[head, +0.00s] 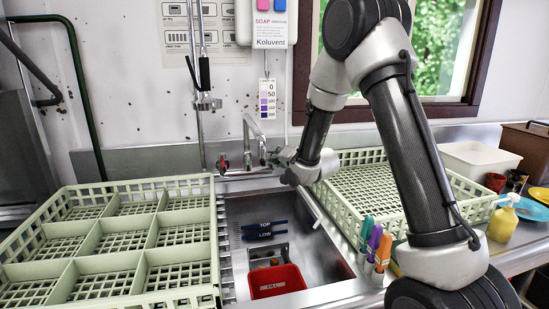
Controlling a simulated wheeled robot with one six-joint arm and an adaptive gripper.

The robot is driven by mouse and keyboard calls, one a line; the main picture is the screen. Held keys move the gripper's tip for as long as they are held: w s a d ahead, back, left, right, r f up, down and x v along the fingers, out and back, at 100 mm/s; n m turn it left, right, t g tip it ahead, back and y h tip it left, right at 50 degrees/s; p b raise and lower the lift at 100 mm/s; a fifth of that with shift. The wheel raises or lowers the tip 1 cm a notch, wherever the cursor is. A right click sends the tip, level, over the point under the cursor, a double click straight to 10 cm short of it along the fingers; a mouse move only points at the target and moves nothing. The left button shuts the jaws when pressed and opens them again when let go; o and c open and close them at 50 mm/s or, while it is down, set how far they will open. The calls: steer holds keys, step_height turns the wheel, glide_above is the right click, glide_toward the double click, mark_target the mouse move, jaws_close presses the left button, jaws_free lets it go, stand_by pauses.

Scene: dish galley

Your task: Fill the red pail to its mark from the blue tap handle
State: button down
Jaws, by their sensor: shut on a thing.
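The red pail (292,276) stands in the sink below the tap, with a pale label on its front that is too small to read. The tap (246,135) is a metal gooseneck at the back of the sink, with a red handle (222,163) on its left. My gripper (277,157) is at the tap's right side, shut. It appears closed on the blue handle, which is mostly hidden by the fingers. I cannot make out any water stream or the level inside the pail.
The sink (325,255) has TOP and LOW marks on its back wall. A pale green divided rack (213,215) stands left, another green rack (345,215) right. Markers (375,245) and a yellow soap bottle (502,222) stand at the right. A spray hose (205,75) hangs above the tap's left.

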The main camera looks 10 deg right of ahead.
steer(key=n+g+y, duration=0.1)
steer(key=d+n+y, duration=0.1)
steer(key=n+y, duration=0.1)
steer(key=shift+w+d+g+y, duration=0.1)
steer(key=shift+d+g+y, duration=0.1)
steer(key=shift+g+y, duration=0.15)
steer(key=c, duration=1.5)
jaws_free()
steer(key=v, duration=1.2)
steer(key=shift+r, duration=0.1)
